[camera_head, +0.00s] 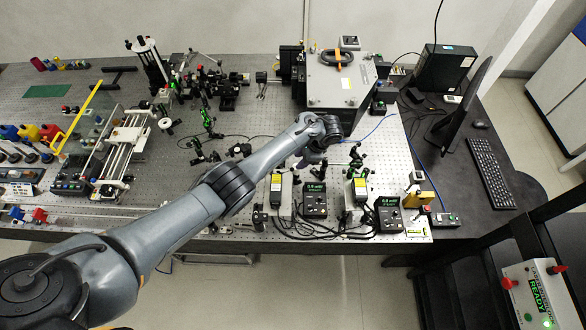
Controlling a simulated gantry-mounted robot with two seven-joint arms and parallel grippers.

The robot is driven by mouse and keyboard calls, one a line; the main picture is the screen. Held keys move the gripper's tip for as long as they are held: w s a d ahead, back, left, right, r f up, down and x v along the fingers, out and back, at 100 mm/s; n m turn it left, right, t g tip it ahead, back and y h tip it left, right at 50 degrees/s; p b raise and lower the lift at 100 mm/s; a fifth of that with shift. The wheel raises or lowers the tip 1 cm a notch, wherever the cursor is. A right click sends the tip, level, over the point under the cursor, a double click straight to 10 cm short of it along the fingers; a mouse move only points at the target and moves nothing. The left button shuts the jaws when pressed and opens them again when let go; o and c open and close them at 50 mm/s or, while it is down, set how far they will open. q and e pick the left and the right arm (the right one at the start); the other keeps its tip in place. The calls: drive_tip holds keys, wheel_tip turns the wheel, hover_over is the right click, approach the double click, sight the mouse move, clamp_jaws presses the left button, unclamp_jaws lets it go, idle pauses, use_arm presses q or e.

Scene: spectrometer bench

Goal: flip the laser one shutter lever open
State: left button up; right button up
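Two lasers with yellow labels stand near the front edge of the bench, a left one (276,192) and a right one (361,190). I cannot tell which is laser one, and a shutter lever is too small to make out. A black control box with a green display (314,198) stands right of the left laser, and another (388,213) right of the right laser. My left gripper (309,160) hangs below its wrist, above and behind the gap between the lasers. Its fingers are mostly hidden by the wrist. My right gripper is out of view.
A large grey instrument box (330,85) stands behind my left wrist. Optic mounts (207,120) crowd the bench left of it. Cables (335,233) run along the front edge.

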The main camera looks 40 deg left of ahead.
sight(291, 169)
use_arm(q)
drive_tip(key=b+x, duration=0.5)
drive_tip(key=x, duration=0.3)
drive_tip(key=shift+a+f+b, duration=0.2)
drive_tip(key=shift+f+b, duration=0.25)
drive_tip(key=shift+b, duration=0.05)
